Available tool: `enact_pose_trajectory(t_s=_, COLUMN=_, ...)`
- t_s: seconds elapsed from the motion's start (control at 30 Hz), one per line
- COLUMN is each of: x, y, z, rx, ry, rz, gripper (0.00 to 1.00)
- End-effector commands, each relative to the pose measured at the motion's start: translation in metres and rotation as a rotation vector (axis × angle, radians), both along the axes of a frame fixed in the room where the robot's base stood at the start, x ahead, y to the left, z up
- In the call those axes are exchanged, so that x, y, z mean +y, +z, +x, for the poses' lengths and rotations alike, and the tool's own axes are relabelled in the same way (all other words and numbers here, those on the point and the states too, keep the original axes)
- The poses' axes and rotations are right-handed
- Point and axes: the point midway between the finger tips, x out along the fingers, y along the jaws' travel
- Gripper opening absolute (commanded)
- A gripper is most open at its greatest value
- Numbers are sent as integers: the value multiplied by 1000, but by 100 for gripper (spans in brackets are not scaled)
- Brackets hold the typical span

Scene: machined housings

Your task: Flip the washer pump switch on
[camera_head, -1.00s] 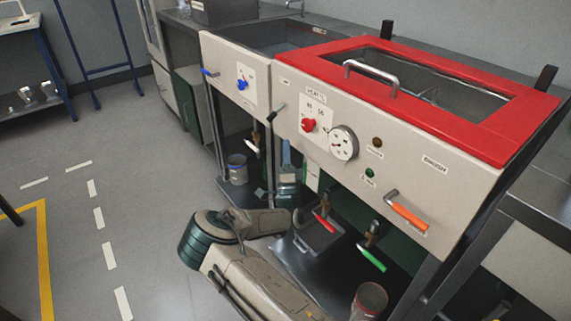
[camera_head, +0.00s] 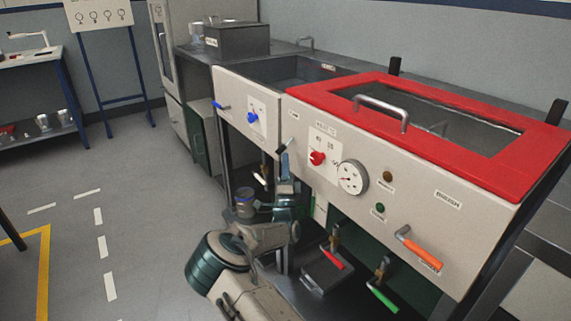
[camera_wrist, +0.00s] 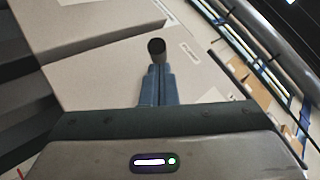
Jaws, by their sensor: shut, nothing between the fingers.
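A small black-tipped lever switch (camera_head: 283,146) sticks out from the pale front panel of the washer, at the seam between the blue-dial part and the red-lidded part. In the wrist view its dark round tip (camera_wrist: 157,47) shows just beyond my fingers. My gripper (camera_head: 285,158) is shut and empty, with its blue-grey fingers pointing up at the switch from just below. In the wrist view my fingertips (camera_wrist: 156,70) lie together, close to the switch tip; I cannot tell whether they touch it. The label by the switch is too small to read.
A red dial (camera_head: 317,158), a round gauge (camera_head: 352,177) and an orange-handled lever (camera_head: 423,254) are on the panel to the right. A blue dial (camera_head: 252,117) is to the left. Red (camera_head: 332,258) and green (camera_head: 383,299) valve handles hang below. The floor at left is clear.

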Motion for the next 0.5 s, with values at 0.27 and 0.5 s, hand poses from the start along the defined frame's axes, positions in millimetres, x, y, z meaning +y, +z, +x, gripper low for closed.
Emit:
enact_pose_trajectory(t_s=0.27, x=3, y=4, z=-2, rx=28, ry=2, rz=39, gripper=0)
enact_pose_trajectory(t_s=0.5, x=4, y=7, z=-3, rx=44, ry=1, rz=65, gripper=0)
